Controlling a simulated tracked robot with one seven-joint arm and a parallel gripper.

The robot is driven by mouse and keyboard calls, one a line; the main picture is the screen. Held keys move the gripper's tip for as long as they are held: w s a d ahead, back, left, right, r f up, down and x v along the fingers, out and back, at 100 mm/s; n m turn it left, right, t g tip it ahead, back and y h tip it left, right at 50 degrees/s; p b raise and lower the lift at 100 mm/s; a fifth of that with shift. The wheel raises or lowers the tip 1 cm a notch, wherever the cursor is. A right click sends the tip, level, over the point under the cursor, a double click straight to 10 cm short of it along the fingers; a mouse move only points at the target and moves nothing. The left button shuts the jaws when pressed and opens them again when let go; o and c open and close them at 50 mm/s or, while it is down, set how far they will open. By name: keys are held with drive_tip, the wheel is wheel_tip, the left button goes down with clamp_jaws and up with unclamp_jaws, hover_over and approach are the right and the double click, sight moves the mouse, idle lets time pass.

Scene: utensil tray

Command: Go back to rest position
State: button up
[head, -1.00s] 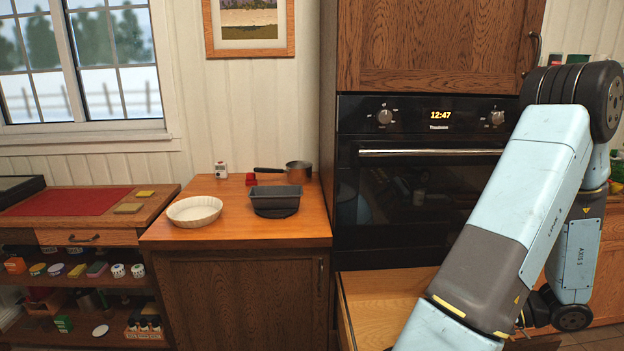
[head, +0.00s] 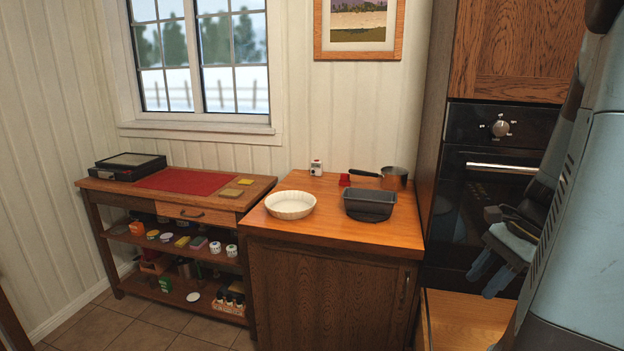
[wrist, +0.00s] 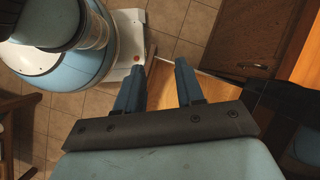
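My gripper (head: 489,272) hangs at the right of the head view, in front of the dark oven, with its blue fingers pointing down. In the wrist view my gripper (wrist: 157,82) shows its two fingers apart with nothing between them, so it is open and empty. A pale wooden surface (head: 465,318) lies below it at the lower right of the head view. It also shows behind the fingers in the wrist view (wrist: 165,95). No utensil is visible in the gripper.
The oven (head: 470,205) stands close behind my gripper. A counter (head: 330,222) holds a white dish (head: 290,205), a black loaf pan (head: 369,206) and a saucepan (head: 394,178). A workbench (head: 225,200) stands farther left. Tiled floor (head: 125,325) at the lower left is clear.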

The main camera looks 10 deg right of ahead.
drive_tip(key=s+a+r+n+t+h, duration=0.3)
drive_tip(key=a+r+n+t+h, duration=0.2)
drive_tip(key=a+r+n, duration=0.8)
drive_tip(key=a+n, duration=0.2)
drive_tip(key=n, duration=0.1)
drive_tip(key=shift+s+a+h, duration=0.2)
drive_tip(key=shift+a+h, duration=0.1)
drive_tip(key=shift+d+r, duration=0.1)
